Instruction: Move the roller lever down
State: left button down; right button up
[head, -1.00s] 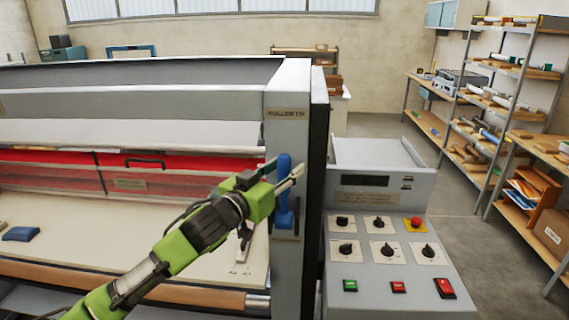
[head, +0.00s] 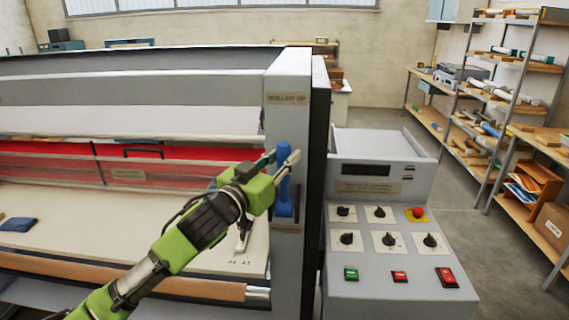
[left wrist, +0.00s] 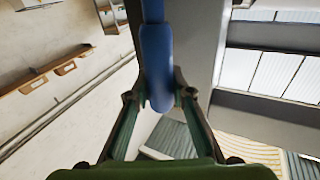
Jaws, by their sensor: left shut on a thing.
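The blue roller lever (head: 284,188) stands on the front of the laminator's grey end post (head: 288,110), under a roller label. My left gripper (head: 286,158) is at the lever's upper part, with its fingers around it. In the left wrist view the blue lever (left wrist: 157,65) lies between the two fingers, and the left gripper (left wrist: 155,95) is shut on it. The lever's mount is partly hidden behind my gripper in the head view. My right gripper is not in view.
A grey control console (head: 395,240) with knobs and buttons stands right of the post. The laminator's red guard (head: 60,165) and pale feed table (head: 100,235) lie to the left. Shelves (head: 510,110) stand at the far right, with clear floor before them.

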aim_at(281, 184)
pick_arm(q)
jog(key=s+f+m+t+h+b, duration=0.2)
jog(key=s+b, duration=0.5)
jog(key=b, duration=0.8)
jog(key=shift+s+f+m+t+h, duration=0.25)
jog(key=shift+f+m+t+h, duration=0.1)
jog(key=shift+m+t+h, duration=0.65)
jog(key=c, duration=1.8)
grip_release()
jog(key=shift+o, duration=0.2)
jog(key=v, duration=1.2)
